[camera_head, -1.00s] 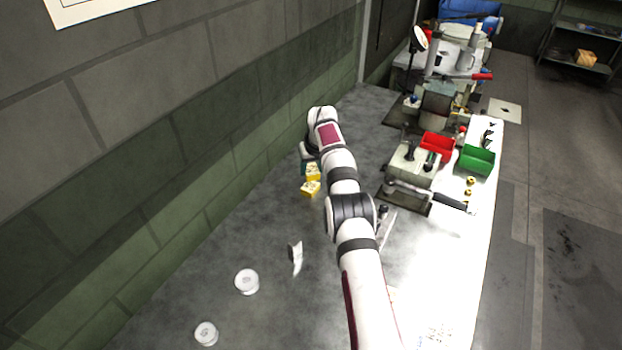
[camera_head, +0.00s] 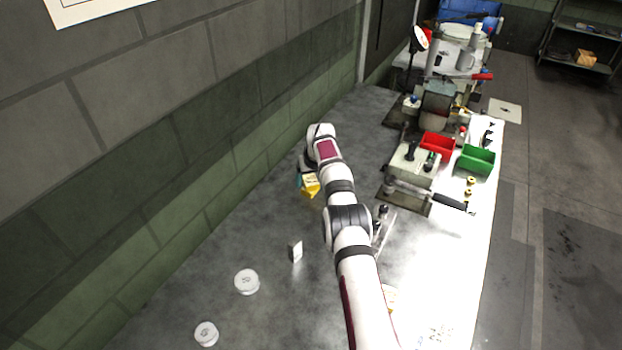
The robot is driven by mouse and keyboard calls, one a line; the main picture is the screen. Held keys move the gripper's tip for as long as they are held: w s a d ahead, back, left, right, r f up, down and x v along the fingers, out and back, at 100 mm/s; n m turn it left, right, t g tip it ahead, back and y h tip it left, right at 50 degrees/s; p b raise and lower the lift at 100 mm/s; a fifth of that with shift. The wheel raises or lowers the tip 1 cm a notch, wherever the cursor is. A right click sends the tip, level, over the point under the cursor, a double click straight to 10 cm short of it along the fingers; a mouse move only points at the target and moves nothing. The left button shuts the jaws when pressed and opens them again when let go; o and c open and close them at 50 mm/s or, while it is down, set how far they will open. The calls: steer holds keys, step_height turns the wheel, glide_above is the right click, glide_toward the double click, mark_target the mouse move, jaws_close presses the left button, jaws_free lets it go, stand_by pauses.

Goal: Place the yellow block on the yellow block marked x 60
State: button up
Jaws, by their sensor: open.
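A yellow block (camera_head: 311,187) sits on the grey table near the wall, beside the end of my arm. It shows as one yellow mass with a lighter top. I cannot tell whether one or two blocks are there, and no x 60 marking is readable. My gripper (camera_head: 301,177) is open, pointing down right at the yellow, and mostly hidden by my own wrist. A bit of teal shows at its lower end. Whether the fingers touch or surround a block cannot be seen.
A red bin (camera_head: 437,145), a green bin (camera_head: 476,160) and a grey fixture (camera_head: 411,166) stand to the right. The wall runs close along the left. Bare table lies between.

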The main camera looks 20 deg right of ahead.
steer(key=shift+r, duration=0.1)
steer(key=s+a+r+m, duration=0.1)
steer(key=s+a+r, duration=0.1)
steer(key=s+r, duration=0.55)
steer(key=s+a+r, duration=0.2)
steer(key=s+r, duration=0.2)
steer(key=r, duration=0.6)
steer(key=s+a+r+m+g+y, duration=0.1)
steer(key=s+a+r, duration=0.2)
steer(key=s, duration=0.6)
steer(key=s+a+r+m+g, duration=0.1)
steer(key=s+a+r, duration=0.1)
steer(key=s, duration=0.6)
steer(key=s+a+f+m+g, duration=0.1)
steer(key=s+a+f, duration=0.1)
steer(key=s, duration=1)
steer(key=s+a+f+m+g, duration=0.1)
steer(key=s+a+f, duration=0.1)
steer(key=s, duration=1)
steer(key=shift+s+a+m+g+y, duration=0.2)
steer(key=shift+s+m+g+y, duration=0.1)
steer(key=shift+y, duration=0.1)
